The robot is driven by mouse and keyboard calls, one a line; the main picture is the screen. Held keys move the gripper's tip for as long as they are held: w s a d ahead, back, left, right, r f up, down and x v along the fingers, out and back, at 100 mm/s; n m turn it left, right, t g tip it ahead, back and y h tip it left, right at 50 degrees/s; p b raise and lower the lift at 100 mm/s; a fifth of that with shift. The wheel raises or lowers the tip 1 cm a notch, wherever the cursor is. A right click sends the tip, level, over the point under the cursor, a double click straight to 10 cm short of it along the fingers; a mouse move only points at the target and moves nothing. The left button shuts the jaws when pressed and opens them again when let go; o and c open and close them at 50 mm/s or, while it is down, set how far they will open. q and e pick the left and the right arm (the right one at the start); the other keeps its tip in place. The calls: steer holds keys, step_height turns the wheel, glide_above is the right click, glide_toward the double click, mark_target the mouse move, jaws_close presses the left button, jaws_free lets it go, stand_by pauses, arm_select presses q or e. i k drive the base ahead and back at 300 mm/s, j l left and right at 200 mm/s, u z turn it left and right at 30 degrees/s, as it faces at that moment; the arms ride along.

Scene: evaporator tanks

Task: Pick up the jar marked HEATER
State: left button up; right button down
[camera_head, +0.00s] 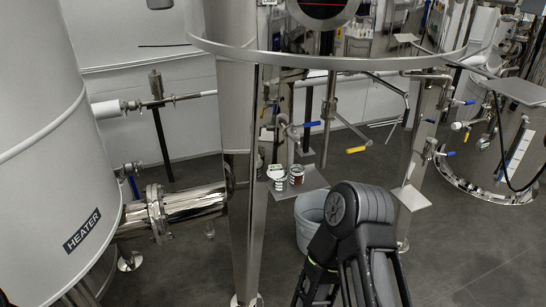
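Two small jars stand side by side on a small metal shelf (312,181) near the middle of the picture. The left jar (280,183) has a pale label, and the right jar (296,175) looks dark reddish with a pale top. Their markings are too small to read. The word HEATER shows on a black label (82,231) on the large white tank (45,160) at the left, not readably on either jar. A black arm of mine rises at the bottom, right of centre, in front of and below the shelf. Neither gripper shows.
A shiny flanged pipe (185,208) runs from the tank toward an upright steel leg (246,200) left of the jars. A light bucket (309,220) stands below. Grey floor (475,240) is open at right.

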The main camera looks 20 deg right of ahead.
mark_target(297, 174)
steer(key=z, duration=1.7)
steer(key=i+j+z, duration=0.15)
steer(key=i, duration=0.2)
